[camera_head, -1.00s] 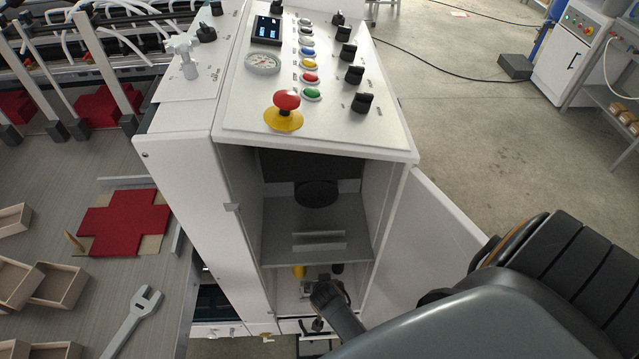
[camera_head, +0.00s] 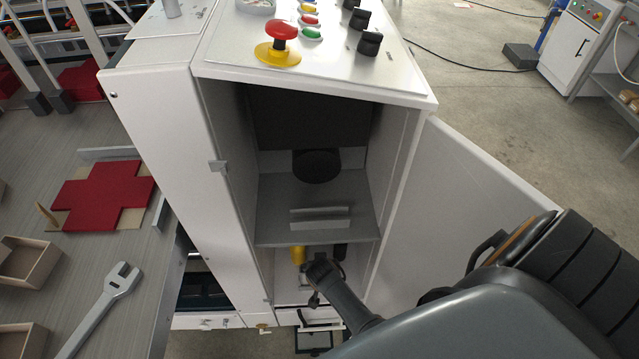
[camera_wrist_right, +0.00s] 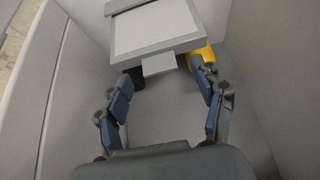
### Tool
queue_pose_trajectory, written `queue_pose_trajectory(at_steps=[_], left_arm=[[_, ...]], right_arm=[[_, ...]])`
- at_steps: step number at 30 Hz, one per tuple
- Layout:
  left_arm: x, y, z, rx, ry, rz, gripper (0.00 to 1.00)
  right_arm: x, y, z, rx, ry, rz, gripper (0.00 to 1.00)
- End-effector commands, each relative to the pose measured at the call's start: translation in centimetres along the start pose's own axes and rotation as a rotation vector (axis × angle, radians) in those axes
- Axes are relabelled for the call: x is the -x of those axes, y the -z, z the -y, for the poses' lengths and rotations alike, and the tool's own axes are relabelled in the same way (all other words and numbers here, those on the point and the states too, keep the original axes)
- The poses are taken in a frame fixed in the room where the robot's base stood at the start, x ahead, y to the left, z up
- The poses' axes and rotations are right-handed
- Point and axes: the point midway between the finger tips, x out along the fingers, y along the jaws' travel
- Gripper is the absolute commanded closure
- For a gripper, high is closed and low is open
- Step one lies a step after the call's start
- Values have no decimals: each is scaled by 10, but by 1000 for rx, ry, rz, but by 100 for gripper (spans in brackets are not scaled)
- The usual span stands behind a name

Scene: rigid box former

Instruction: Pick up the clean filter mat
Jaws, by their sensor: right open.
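A flat grey-framed panel with a pale face (camera_wrist_right: 155,28), which looks like the clean filter mat, lies at the top of the right wrist view. A small pale tab (camera_wrist_right: 158,64) sticks out from its near edge. My right gripper (camera_wrist_right: 164,82) is open and empty, with its blue-padded fingers spread either side of the tab. I cannot tell whether they touch it. In the head view my right gripper (camera_head: 319,266) is inside the cabinet's lower compartment, below the grey shelf. The mat is mostly hidden there. My left gripper is not in view.
The white cabinet (camera_head: 222,215) has its door (camera_head: 455,185) open on the right. A yellow object (camera_head: 298,255) and a black one (camera_head: 340,250) flank the gripper inside. The grey shelf (camera_head: 280,235) sits overhead. A worktable with a wrench (camera_head: 100,305) is at left.

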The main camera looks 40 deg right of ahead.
Motion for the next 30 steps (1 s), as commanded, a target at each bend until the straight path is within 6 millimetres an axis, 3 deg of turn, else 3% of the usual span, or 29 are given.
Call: queue_pose_trajectory(at_steps=[2,10,20,30], left_arm=[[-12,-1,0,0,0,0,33],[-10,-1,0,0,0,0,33],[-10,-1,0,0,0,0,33],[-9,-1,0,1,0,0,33]], right_arm=[[-11,-2,0,0,0,0,32],[-10,0,0,-1,1,0,32],[-10,0,0,-1,0,1,97],[-9,1,0,-1,1,0,100]])
